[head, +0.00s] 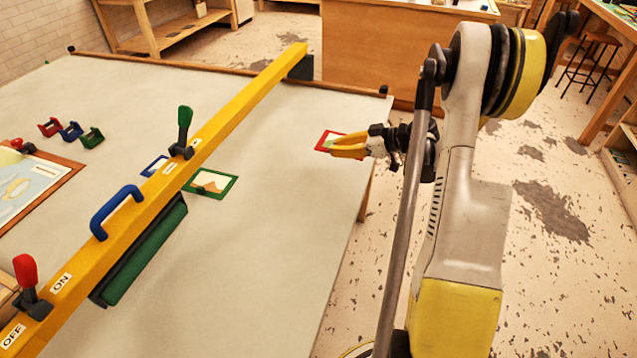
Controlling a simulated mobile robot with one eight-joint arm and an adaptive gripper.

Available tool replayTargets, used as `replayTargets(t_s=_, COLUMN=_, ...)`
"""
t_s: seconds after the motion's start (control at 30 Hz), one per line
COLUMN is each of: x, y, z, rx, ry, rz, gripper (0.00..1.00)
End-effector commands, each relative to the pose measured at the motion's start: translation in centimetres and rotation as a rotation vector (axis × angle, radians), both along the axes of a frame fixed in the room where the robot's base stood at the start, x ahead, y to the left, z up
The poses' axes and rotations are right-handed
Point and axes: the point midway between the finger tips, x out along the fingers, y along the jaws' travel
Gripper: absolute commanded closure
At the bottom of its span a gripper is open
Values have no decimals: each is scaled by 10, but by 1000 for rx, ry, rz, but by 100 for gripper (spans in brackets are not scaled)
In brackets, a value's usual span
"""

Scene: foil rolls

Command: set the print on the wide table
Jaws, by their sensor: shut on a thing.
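A small red-bordered print (325,138) is at the tips of my gripper (340,147). The yellow fingers are shut on its right side and hide part of it. It is over the right part of the wide pale table (270,255), near the right edge. I cannot tell whether it touches the tabletop. A green-bordered print (211,184) lies on the table by the yellow beam, and a blue-bordered print (153,166) is partly hidden behind that beam.
A yellow beam (240,105) with ON and OFF labels, a blue handle (115,208), a green lever (184,128) and a red lever (27,280) crosses the table. Small coloured clamps (71,131) and a larger picture (30,185) are at left. The table's front right is clear.

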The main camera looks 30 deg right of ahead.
Motion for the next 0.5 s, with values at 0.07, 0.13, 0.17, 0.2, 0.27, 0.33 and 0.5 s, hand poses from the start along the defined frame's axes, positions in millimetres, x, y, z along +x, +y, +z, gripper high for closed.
replayTargets(t_s=0.07, x=3, y=18, z=-14, rx=0, ry=0, rz=4, gripper=100)
replayTargets(t_s=0.13, x=5, y=37, z=-26, rx=0, ry=0, rz=4, gripper=100)
replayTargets(t_s=0.17, x=7, y=44, z=-31, rx=0, ry=0, rz=4, gripper=100)
replayTargets(t_s=0.2, x=8, y=54, z=-38, rx=0, ry=0, rz=6, gripper=100)
replayTargets(t_s=0.27, x=10, y=68, z=-46, rx=0, ry=0, rz=4, gripper=100)
replayTargets(t_s=0.33, x=12, y=82, z=-54, rx=0, ry=0, rz=4, gripper=100)
replayTargets(t_s=0.5, x=15, y=101, z=-63, rx=0, ry=0, rz=1, gripper=100)
